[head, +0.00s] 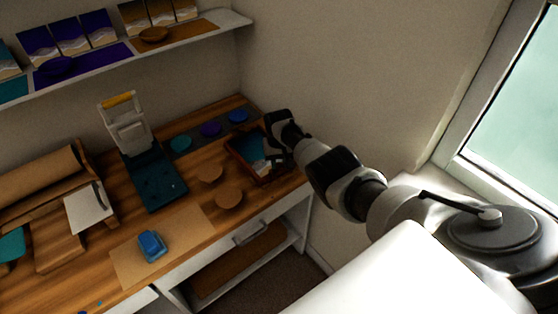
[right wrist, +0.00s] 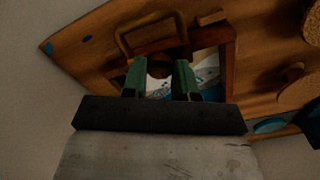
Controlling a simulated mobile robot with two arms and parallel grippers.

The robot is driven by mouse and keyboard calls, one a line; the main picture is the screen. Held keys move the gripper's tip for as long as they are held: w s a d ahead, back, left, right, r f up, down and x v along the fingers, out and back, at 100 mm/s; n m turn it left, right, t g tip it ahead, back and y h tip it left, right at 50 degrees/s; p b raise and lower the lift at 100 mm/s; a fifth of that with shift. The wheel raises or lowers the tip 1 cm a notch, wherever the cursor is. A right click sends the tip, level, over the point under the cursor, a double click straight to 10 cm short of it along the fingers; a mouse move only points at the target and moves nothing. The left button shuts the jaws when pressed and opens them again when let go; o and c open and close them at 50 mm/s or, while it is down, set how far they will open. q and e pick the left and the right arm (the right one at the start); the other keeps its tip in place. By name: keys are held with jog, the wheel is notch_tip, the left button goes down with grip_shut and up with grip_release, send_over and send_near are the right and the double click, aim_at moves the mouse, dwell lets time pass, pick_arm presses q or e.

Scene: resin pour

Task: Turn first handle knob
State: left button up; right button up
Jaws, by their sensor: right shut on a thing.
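A wooden tray (head: 242,160) with a dark reddish-brown frame and a blue and white inside lies at the right back of the bench. In the right wrist view, the tray (right wrist: 229,65) has a gold-brown arched handle (right wrist: 122,42) at one side. A small round dark knob (right wrist: 159,67) shows between the green fingers of my right gripper (right wrist: 160,72), which is shut on it. In the head view, my right gripper (head: 276,154) is over the tray's right side, and its fingertips are hard to make out. My left gripper is not in view.
Round wooden coasters (head: 229,199) and a dark blue mat (head: 160,184) lie left of the tray. A white press-like device (head: 127,128) stands behind the mat. A blue object (head: 151,245) rests on a tan sheet (head: 187,238). The wall is close on the right.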

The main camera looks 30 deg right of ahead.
aim_at(279, 164)
jog(key=shift+m, duration=0.7)
jog(key=o, duration=0.9)
jog(key=shift+o, duration=0.2)
jog(key=shift+r, duration=0.3)
notch_tip(279, 164, up, 10)
jog(key=p, duration=0.2)
jog(key=shift+p, duration=0.3)
jog(key=shift+r, duration=0.1)
